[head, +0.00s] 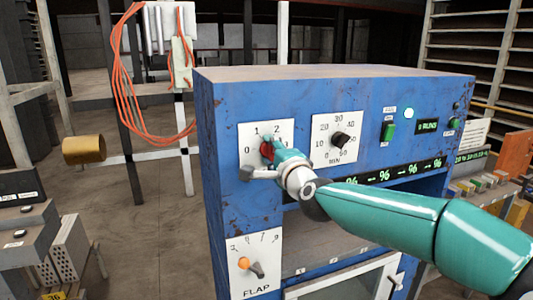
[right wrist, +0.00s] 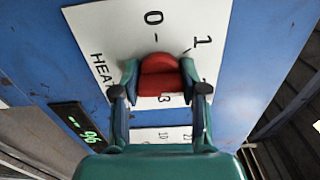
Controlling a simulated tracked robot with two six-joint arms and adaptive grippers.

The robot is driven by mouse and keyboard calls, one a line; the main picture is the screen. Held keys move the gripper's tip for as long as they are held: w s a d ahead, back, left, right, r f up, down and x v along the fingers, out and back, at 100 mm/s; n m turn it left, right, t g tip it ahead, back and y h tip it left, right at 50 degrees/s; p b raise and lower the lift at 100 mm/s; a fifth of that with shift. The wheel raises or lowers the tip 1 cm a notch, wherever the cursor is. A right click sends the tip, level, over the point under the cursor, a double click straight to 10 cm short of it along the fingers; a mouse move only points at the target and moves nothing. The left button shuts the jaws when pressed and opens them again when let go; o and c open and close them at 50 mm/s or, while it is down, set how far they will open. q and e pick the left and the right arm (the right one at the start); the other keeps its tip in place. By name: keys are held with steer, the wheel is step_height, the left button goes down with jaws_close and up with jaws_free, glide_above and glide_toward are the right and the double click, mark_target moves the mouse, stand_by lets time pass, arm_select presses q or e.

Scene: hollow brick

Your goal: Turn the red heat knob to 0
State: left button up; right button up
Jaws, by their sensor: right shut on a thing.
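The red heat knob (head: 266,150) sits on a white dial plate (head: 250,131) at the upper left of the blue cabinet front. My right gripper (head: 264,152) reaches it from the right and is shut on it. In the right wrist view, the red knob (right wrist: 158,74) lies between the two fingers of the right gripper (right wrist: 158,78), one on each side. The plate (right wrist: 115,50) there shows 0, 1 and 3, with part of the word HEAT. I cannot tell which number the knob points to. My left gripper is not in view.
A black timer knob (head: 340,140) is right of the heat dial. A green switch (head: 388,131) and lit displays are further right. A flap lever (head: 257,269) is below. A brass-coloured cylinder (head: 83,150) is at left; open floor lies between it and the cabinet.

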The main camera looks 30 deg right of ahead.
steer(key=n, duration=0.4)
steer(key=shift+f+n+p, duration=0.3)
steer(key=n+p, duration=0.1)
steer(key=n, duration=0.3)
steer(key=shift+n, duration=0.3)
steer(key=n+p, duration=0.1)
steer(key=n, duration=0.4)
steer(key=shift+r+p, duration=0.15)
steer(key=shift+p, duration=0.15)
steer(key=shift+n+p, duration=0.5)
steer(key=shift+n, duration=1.7)
steer(key=o, duration=1.2)
steer(key=shift+c, duration=0.2)
steer(key=shift+r, duration=0.1)
